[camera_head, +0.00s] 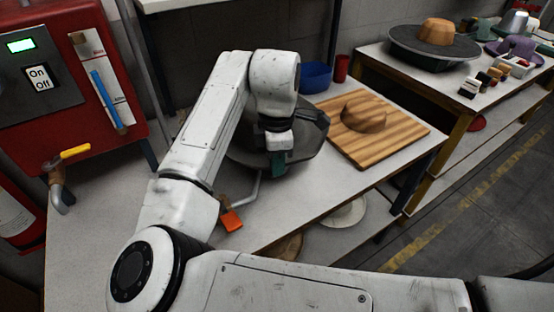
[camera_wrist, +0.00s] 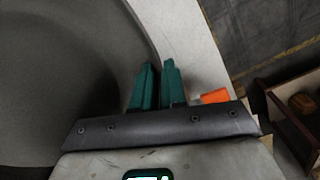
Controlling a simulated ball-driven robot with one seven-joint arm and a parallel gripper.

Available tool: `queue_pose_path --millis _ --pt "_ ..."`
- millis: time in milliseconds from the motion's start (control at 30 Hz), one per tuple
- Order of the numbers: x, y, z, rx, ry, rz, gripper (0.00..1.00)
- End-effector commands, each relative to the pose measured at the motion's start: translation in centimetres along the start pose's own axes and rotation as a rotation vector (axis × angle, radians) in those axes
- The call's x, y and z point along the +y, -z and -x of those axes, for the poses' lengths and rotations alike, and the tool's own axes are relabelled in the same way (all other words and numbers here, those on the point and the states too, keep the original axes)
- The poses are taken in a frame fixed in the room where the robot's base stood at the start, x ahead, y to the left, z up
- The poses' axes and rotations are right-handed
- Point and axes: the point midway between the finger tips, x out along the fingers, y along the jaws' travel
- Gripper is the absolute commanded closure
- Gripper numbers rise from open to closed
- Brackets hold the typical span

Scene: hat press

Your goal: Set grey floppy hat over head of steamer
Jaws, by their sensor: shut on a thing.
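The grey floppy hat (camera_head: 308,140) is a wide dark grey round shape over the near table, partly hidden behind my arm. In the wrist view its grey brim (camera_wrist: 60,70) fills the left side. My gripper (camera_head: 277,165) is at the hat's near side, its teal fingers (camera_wrist: 157,66) shut on the brim edge. A bent metal lever with an orange end (camera_head: 232,220) sticks out below the hat, and the orange end also shows in the wrist view (camera_wrist: 214,96). The steamer's head is not visible; I cannot tell whether it is under the hat.
A wooden board (camera_head: 385,143) with a wooden hat block (camera_head: 363,116) lies right of the hat. A blue bowl (camera_head: 315,76) and red cup (camera_head: 341,68) stand behind. A red control box (camera_head: 62,110) and a yellow-handled valve (camera_head: 75,152) are left. Another table (camera_head: 445,85) holds hats.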

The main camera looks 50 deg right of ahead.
Motion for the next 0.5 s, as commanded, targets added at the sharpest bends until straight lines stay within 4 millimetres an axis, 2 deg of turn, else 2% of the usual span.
queue_pose_path --millis 500 --pt "0.01 0.02 -0.55 0.0 -0.001 0.001 1.0"
